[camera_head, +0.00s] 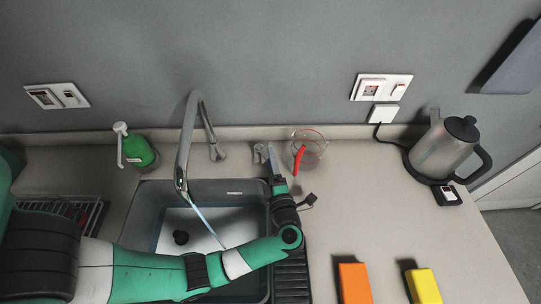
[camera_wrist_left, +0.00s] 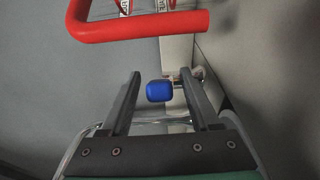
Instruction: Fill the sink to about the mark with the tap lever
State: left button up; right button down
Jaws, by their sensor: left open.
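The tap (camera_head: 187,140) arches over the grey sink (camera_head: 150,200), and a stream of water (camera_head: 208,224) runs from its spout. A small red-and-white mark (camera_head: 235,193) is on the sink's back wall. The water level is hard to tell against the pale bottom. My left gripper (camera_head: 272,158) is open behind the sink's right back corner, beside small grey metal fittings (camera_head: 258,153). In the left wrist view, a blue knob (camera_wrist_left: 158,91) on a metal stem, possibly the tap lever's end, shows between the spread fingers, with no visible grip on it. My right gripper is out of view.
A clear jug (camera_head: 314,146) with a red handle (camera_wrist_left: 140,26) stands close to the right of my left gripper. A green soap bottle (camera_head: 138,152) stands left of the tap. A kettle (camera_head: 443,147), an orange block (camera_head: 354,283) and a yellow block (camera_head: 423,286) are at right.

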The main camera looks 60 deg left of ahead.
pick_arm(q)
jog(key=b+v, duration=0.1)
jog(key=v, duration=0.8)
jog(key=shift+d, duration=0.25)
jog(key=shift+c, duration=0.3)
